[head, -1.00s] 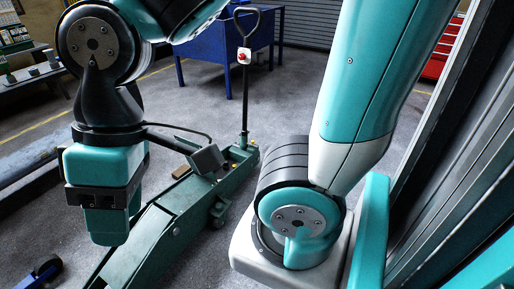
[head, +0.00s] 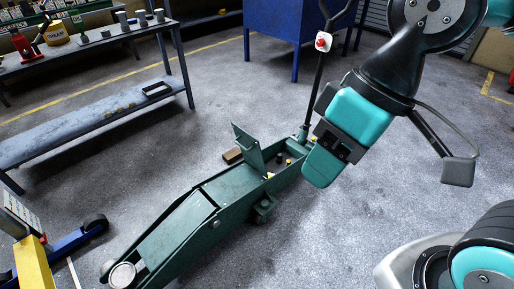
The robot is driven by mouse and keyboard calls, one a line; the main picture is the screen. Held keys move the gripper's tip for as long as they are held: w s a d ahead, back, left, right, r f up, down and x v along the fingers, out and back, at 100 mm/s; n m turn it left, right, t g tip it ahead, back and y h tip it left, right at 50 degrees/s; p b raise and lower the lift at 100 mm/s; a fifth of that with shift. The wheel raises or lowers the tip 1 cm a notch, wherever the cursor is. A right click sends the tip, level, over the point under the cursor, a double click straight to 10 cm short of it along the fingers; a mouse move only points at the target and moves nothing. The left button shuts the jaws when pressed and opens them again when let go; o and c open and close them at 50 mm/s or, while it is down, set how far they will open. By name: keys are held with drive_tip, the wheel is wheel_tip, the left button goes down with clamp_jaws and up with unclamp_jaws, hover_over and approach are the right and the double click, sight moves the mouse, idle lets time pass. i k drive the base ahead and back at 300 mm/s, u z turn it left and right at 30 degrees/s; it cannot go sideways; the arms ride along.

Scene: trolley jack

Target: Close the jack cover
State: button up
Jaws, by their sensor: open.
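The green trolley jack (head: 178,243) stands on the concrete floor, running from lower left to centre in the head view. Its cover (head: 248,148) is a flat green plate, raised steeply above the body. Beside it the jack's compartment (head: 282,168) is open, with small dark and yellow parts inside. My gripper (head: 322,165) is to the right of the cover, apart from it, near the handle end of the jack. It points down and holds nothing that I can see. Its jaws are open, though the fingertips are hard to make out.
A brown block (head: 232,155) lies behind the cover. A workbench (head: 95,130) stands at upper left and a blue cabinet (head: 290,30) at the back.

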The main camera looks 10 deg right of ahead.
sight(250, 153)
drive_tip(key=i, duration=1.5)
drive_tip(key=z, duration=0.05)
drive_tip(key=k, duration=0.5)
drive_tip(key=z, duration=0.8)
drive_tip(key=i, duration=0.55)
drive_tip(key=u, duration=1.25)
